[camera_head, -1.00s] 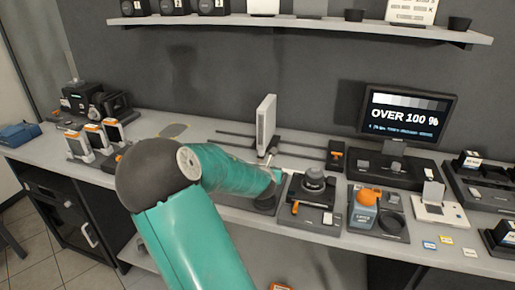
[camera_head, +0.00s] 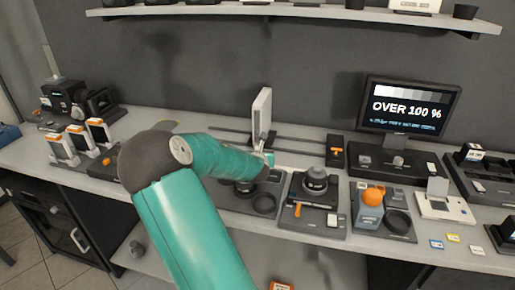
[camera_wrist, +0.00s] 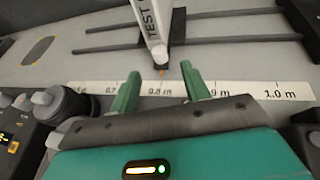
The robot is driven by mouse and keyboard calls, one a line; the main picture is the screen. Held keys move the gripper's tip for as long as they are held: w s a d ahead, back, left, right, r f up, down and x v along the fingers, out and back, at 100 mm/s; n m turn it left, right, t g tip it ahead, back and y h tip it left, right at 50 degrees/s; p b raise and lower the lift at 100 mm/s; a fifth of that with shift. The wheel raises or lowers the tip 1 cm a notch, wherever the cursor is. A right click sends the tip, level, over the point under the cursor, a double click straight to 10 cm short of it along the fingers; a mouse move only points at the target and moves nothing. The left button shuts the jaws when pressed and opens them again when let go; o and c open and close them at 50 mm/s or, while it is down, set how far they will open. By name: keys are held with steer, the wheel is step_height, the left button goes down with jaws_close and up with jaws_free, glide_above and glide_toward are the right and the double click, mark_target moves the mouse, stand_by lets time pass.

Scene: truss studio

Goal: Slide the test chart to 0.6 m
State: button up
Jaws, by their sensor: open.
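The test chart (camera_head: 261,114) is a white upright panel standing on two dark rails at the back of the bench. In the wrist view the chart (camera_wrist: 151,22) shows edge-on with "TEST" lettering. Its dark foot carries a small orange pointer (camera_wrist: 162,74), right above the 0.8 m label on the white scale strip (camera_wrist: 245,93). My gripper (camera_wrist: 160,76) is open, its green fingers left and right of the pointer's line. I cannot tell whether either finger touches the foot. In the head view my gripper (camera_head: 268,158) is small, just in front of the chart.
Dark rails (camera_wrist: 235,41) run left and right of the chart and look clear. A black knobbed device (camera_wrist: 62,104) stands at the near left of the strip. A dark block with an orange lever (camera_head: 335,151) stands at the rails' right end. A monitor (camera_head: 407,107) reads "OVER 100 %".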

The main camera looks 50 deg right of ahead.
mark_target(258, 147)
steer(key=x, duration=0.9)
steer(key=shift+w+d+f, duration=0.1)
steer(key=shift+w+f, duration=0.05)
steer(key=shift+w, duration=0.1)
jaws_close()
